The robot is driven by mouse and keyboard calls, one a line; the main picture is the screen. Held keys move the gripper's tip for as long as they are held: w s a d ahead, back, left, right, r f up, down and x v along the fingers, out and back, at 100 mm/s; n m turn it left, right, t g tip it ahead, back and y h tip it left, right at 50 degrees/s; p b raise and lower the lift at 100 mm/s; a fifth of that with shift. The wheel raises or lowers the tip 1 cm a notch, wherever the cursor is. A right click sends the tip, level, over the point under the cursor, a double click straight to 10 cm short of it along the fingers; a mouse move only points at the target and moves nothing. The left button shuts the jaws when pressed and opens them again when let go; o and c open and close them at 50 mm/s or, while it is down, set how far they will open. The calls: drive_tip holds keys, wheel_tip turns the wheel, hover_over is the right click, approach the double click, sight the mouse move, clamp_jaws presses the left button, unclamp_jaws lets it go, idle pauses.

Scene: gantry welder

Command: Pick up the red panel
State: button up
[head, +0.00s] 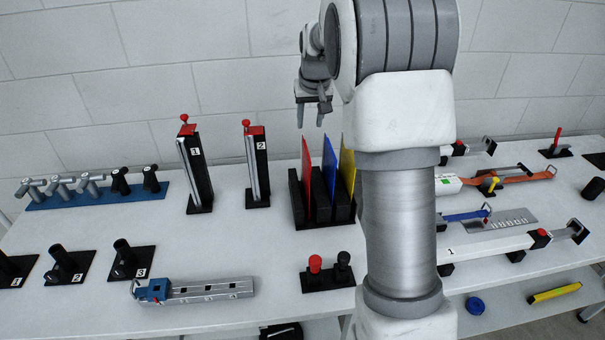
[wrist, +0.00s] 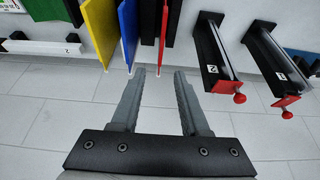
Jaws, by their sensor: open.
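The red panel (head: 306,180) stands upright in a black slotted holder (head: 327,215) on the table, left of a blue panel (head: 329,165) and a yellow panel (head: 347,165). My gripper (head: 311,114) is above the red panel in the head view, apart from the holder, its fingers pointing down. In the wrist view my gripper (wrist: 160,76) is open and empty. The red panel (wrist: 163,35) shows edge-on there, its near end in line with the gap between the fingertips. I cannot tell whether the panel reaches between them.
Two upright black posts with red tops, post 1 (head: 195,165) and post 2 (head: 256,165), stand left of the holder. Red and black knobs (head: 327,272) sit in front of it. My arm covers the table right of the holder.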

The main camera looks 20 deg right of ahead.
drive_tip(key=p, duration=0.2)
hover_over(306, 176)
drive_tip(key=w, duration=0.3)
wheel_tip(306, 176, down, 16)
drive_tip(key=shift+d+r, duration=0.15)
drive_tip(key=shift+d, duration=0.2)
drive_tip(key=shift+s, duration=0.15)
clamp_jaws()
idle(0.8)
